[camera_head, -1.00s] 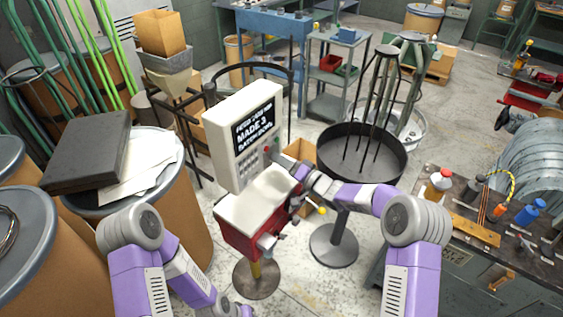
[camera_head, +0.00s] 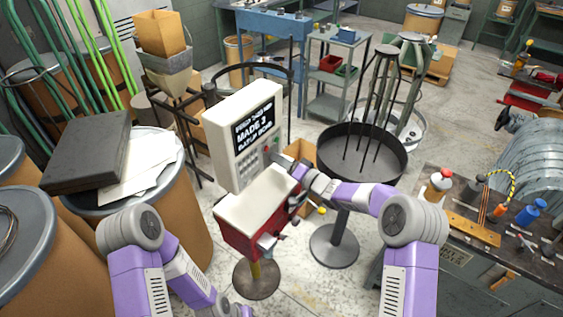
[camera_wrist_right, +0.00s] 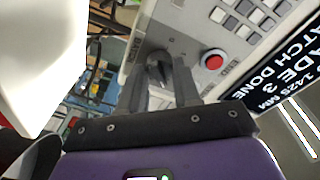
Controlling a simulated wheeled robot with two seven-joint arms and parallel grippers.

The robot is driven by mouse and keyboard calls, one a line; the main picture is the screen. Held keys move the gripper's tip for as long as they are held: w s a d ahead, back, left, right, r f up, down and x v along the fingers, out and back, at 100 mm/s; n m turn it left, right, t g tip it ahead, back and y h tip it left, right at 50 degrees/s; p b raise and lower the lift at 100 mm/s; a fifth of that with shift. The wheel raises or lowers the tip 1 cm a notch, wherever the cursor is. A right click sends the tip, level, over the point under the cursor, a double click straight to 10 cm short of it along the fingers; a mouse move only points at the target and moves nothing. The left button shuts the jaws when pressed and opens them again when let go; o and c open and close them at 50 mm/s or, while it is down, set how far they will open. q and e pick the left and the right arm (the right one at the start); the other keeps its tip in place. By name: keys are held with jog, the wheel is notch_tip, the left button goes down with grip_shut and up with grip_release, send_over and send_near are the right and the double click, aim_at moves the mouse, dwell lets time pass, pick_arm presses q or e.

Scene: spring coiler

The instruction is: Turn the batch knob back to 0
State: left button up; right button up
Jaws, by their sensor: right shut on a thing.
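The batch knob (camera_wrist_right: 158,68) is a dark knob on the light control panel in the right wrist view, beside a red button. My right gripper (camera_wrist_right: 160,85) has its two fingers around the knob and is shut on it. In the head view my right gripper (camera_head: 277,160) is at the lower right of the panel of the pale control box (camera_head: 225,140), and the knob is hidden there. The box's screen (camera_head: 253,130) reads "MADE 3" and "BATCH DONE". My left arm runs down to the bottom edge of the head view, and its jaws are out of the picture.
The red coiler housing with a pale top (camera_head: 255,200) stands just below my right gripper. A round black tray on a stand (camera_head: 375,165) is to the right. A workbench with tools (camera_head: 460,235) is at the far right. Drums (camera_head: 185,200) crowd the left.

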jog(key=shift+w+f+n+g+y+b, duration=0.1)
jog(key=shift+n+g+y+b, duration=0.3)
jog(key=shift+n+b, duration=3.4)
jog(key=shift+s+r+n+g+y+b, duration=0.1)
jog(key=shift+n+g+y+b, duration=0.25)
jog(key=shift+n+b, duration=3.5)
jog(key=shift+w+f+n+g+y+b, duration=0.2)
jog(key=shift+n+y+b, duration=0.5)
jog(key=shift+n, duration=6.05)
jog(key=shift+s+r, duration=0.1)
jog(key=o, duration=1.1)
jog(key=shift+c, duration=0.2)
